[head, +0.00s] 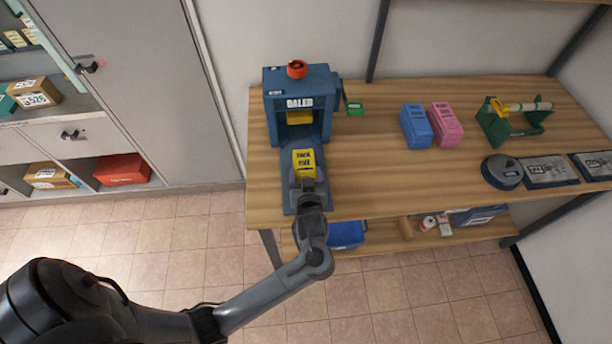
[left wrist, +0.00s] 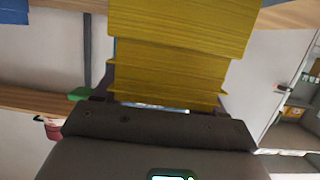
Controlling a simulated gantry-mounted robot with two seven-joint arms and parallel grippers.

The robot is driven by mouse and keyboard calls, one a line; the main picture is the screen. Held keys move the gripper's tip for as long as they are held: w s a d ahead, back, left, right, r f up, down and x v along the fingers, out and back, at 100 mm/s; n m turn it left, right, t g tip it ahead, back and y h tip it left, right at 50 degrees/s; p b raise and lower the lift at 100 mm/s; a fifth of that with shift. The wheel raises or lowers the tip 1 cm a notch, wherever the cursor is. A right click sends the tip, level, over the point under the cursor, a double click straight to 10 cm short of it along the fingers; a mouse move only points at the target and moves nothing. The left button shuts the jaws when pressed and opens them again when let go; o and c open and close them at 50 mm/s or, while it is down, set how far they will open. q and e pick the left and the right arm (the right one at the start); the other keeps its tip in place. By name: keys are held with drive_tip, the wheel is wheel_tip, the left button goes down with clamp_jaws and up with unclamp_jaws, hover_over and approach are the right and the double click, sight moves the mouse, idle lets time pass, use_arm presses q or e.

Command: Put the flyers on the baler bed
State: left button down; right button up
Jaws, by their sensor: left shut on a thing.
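The blue baler (head: 297,106) stands at the left end of the wooden table, with a red knob on top and a green-handled lever at its right side. Its flat blue bed (head: 320,168) reaches toward the table's front edge. My left gripper (head: 306,184) is shut on a stack of yellow flyers (head: 304,160) over the bed. The flyers fill the top middle of the left wrist view (left wrist: 175,50). I cannot tell whether they touch the bed. Another yellow piece (head: 299,117) shows inside the baler's opening. My right gripper is not in view.
A blue box (head: 415,126) and a pink box (head: 445,124) stand mid-table. A green roll holder (head: 515,120), a round dark tin (head: 502,171) and flat grey packets (head: 549,172) are at the right. Grey cabinets (head: 150,80) stand left.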

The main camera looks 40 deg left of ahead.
use_arm(q)
drive_tip(key=shift+f, duration=0.15)
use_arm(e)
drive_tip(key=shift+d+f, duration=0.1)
use_arm(q)
drive_tip(key=shift+c, duration=0.4)
unclamp_jaws()
